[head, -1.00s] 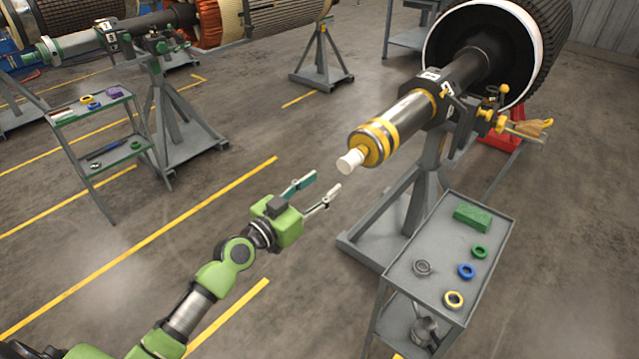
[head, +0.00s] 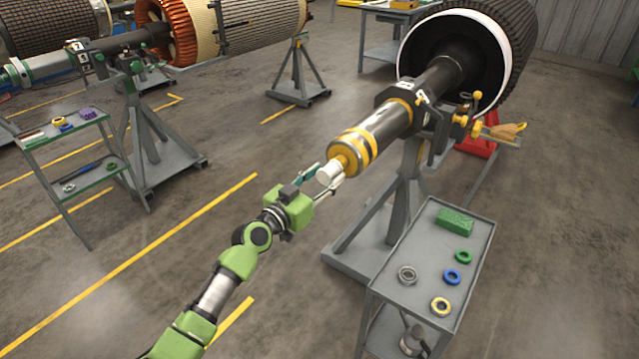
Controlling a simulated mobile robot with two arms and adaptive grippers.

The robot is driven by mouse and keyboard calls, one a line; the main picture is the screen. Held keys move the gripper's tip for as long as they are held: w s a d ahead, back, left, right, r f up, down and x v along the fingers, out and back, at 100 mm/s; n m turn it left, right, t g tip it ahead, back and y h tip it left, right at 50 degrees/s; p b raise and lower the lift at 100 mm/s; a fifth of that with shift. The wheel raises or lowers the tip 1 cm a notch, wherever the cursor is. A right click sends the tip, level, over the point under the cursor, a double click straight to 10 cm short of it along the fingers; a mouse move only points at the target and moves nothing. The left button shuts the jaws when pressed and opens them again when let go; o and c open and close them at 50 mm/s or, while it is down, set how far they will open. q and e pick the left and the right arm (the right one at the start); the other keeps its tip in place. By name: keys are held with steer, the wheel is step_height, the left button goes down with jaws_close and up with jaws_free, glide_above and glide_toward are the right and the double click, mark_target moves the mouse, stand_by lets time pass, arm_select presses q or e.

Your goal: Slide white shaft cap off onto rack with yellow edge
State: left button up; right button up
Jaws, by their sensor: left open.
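The white shaft cap (head: 327,172) sits at the near end of a dark and silver shaft (head: 385,125) with yellow bands. My left gripper (head: 325,179) is open at the cap, with one finger on each side of it. I cannot tell whether the fingers touch the cap. The fingers partly hide the cap. A grey two-level rack (head: 473,291) stands at the lower right, below the shaft. I cannot make out a yellow edge on it. My right gripper is not in view.
The right rack carries a green block (head: 455,221) and several rings, with some bare top between them. A grey stand (head: 395,205) holds the shaft. Another rack (head: 75,138) with green edging stands at left. Open floor lies between.

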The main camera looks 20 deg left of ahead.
arm_select(q)
steer(key=c, duration=0.9)
steer(key=shift+o, duration=0.2)
steer(key=shift+r, duration=0.15)
steer(key=p+v, duration=0.1)
steer(key=v, duration=0.7)
stand_by(0.4)
